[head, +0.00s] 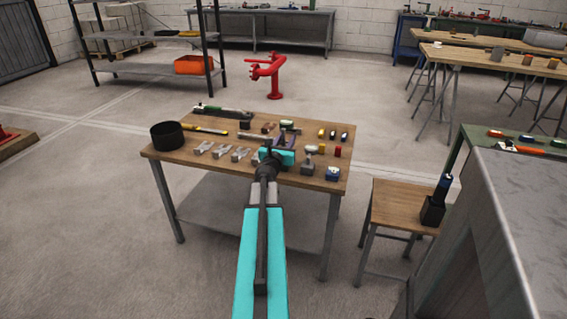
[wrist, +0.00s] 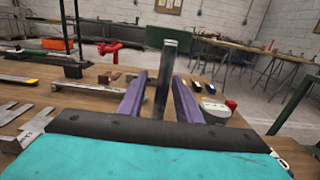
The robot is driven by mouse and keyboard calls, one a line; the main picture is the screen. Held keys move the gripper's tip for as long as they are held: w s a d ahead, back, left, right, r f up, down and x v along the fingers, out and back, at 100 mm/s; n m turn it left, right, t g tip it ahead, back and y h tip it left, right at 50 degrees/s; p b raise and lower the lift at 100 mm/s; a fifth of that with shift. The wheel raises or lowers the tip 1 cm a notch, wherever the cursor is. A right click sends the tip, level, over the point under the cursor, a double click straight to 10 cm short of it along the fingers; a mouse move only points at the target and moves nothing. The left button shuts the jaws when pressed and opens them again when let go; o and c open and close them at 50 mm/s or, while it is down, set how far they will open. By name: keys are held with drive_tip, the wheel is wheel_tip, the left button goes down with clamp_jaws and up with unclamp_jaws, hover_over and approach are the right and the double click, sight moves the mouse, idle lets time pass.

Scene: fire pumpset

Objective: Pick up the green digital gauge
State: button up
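The green digital gauge (head: 287,124) appears as a small green and pale thing on the wooden table, just beyond my gripper (head: 281,142) in the head view. My gripper (wrist: 159,92) is open. Its two purple fingers stand either side of the stem, with a visible gap on each side. The teal gripper body hides part of the table below.
The table (head: 215,167) holds a black round container (head: 167,135), a yellow tool (head: 205,129), several grey metal pieces, a hammer-like tool (head: 309,158) and a blue item (head: 333,174). A stool (head: 392,205) and a grey bench (head: 500,210) stand at the right. Open floor lies left.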

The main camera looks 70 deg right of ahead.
drive_tip(key=shift+c, duration=0.2)
clamp_jaws()
drive_tip(key=shift+r, duration=0.1)
idle(1.4)
